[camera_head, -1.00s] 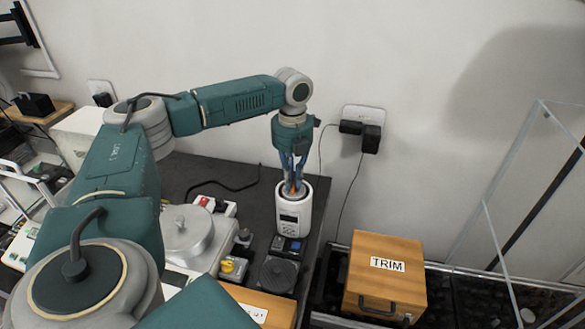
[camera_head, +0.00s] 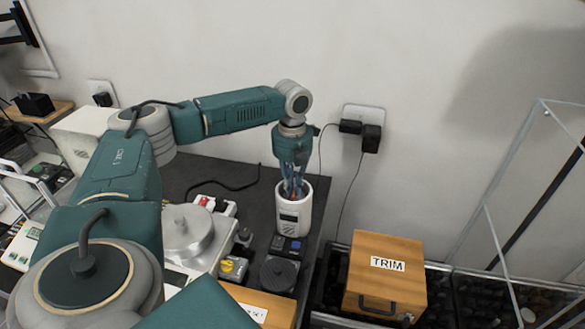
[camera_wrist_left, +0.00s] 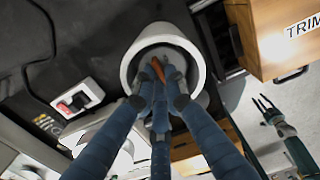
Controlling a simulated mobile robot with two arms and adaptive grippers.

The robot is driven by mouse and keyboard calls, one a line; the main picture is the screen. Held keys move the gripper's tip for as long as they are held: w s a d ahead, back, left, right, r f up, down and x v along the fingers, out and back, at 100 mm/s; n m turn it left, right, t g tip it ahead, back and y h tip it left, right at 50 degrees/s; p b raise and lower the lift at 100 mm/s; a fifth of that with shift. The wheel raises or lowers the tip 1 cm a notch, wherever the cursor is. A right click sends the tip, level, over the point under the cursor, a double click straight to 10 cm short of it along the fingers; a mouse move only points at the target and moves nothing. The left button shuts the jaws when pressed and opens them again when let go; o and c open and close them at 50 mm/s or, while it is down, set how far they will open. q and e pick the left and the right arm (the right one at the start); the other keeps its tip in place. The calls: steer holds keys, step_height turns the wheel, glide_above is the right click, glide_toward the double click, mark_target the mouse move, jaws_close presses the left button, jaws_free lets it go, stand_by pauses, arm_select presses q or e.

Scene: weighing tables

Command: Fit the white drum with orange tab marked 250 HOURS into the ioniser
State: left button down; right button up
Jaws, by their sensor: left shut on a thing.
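The ioniser (camera_head: 290,218), a white upright cylinder with a small dark display, stands on the dark table; its round open top (camera_wrist_left: 136,62) shows in the left wrist view. My left gripper (camera_head: 293,188) points down into this opening. In the left wrist view the fingertips of the left gripper (camera_wrist_left: 162,92) are shut on the orange tab (camera_wrist_left: 172,76) of the drum, inside the rim. The drum's body is mostly hidden by the fingers and the ioniser wall, and its marking cannot be read. My right gripper (camera_wrist_left: 264,104) appears open and empty at the right of the left wrist view.
A wooden box marked TRIM (camera_head: 384,275) stands right of the table. A round-topped silver device (camera_head: 188,235), a red-switched power strip (camera_head: 212,204) and a small dark round device (camera_head: 279,273) stand nearby. A clear panel frame (camera_head: 490,215) is at far right.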

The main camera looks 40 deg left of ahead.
stand_by(0.3)
arm_select(q)
steer(key=c, duration=1.7)
jaws_free()
step_height(320, 180, up, 12)
steer(key=shift+f, duration=0.1)
